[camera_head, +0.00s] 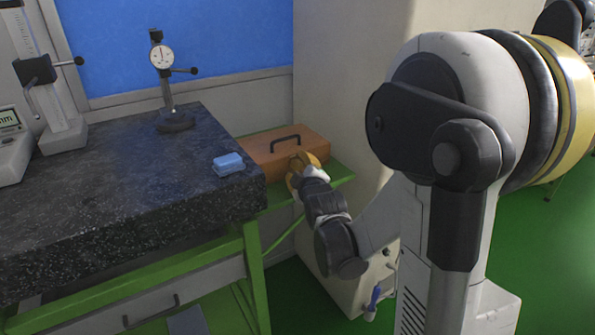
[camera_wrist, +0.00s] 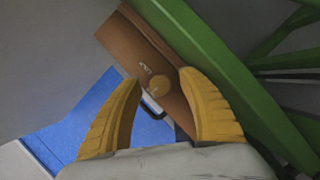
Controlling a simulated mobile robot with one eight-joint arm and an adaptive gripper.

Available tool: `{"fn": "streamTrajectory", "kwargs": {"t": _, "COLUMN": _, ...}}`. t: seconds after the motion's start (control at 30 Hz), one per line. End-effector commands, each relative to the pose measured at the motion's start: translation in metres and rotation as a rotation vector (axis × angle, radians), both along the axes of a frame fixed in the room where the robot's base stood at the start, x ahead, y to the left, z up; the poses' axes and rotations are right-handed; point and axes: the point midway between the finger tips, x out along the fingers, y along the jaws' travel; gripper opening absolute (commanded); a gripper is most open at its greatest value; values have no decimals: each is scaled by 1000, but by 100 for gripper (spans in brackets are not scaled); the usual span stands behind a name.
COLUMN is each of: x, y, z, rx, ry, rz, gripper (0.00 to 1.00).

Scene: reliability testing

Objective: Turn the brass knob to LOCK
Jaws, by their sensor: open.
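The brass knob (camera_wrist: 159,86) is a small round disc on the side face of an orange-brown box (camera_wrist: 132,45). Pale lettering sits beside the knob in the wrist view, too small to read. The box (camera_head: 283,148) also shows in the head view, with a dark handle on top, on a green shelf. My gripper (camera_wrist: 167,100) has two yellow fingers, spread apart with the knob showing between them. The fingers do not appear to touch the knob. In the head view my gripper (camera_head: 303,172) is in front of the box and hides the knob.
A dark granite table (camera_head: 120,190) stands left of the box, with a blue block (camera_head: 228,164) near its edge and a dial gauge stand (camera_head: 165,85) behind. The green shelf (camera_head: 338,174) carries the box. A pale wall or cabinet (camera_head: 345,70) rises close to its right.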

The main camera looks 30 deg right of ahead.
Motion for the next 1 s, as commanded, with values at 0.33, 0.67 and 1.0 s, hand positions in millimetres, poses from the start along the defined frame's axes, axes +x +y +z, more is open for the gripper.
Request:
{"fn": "streamTrajectory", "kwargs": {"t": 0.33, "x": 6, "y": -2, "z": -1, "rx": 1, "ry": 0, "rz": 0, "gripper": 48}}
{"fn": "streamTrajectory", "kwargs": {"t": 0.67, "x": 5, "y": -2, "z": -1, "rx": 1, "ry": 0, "rz": 0, "gripper": 0}}
{"fn": "streamTrajectory", "kwargs": {"t": 1.0, "x": 5, "y": -2, "z": 0, "rx": 55, "ry": 3, "rz": 0, "gripper": 0}}
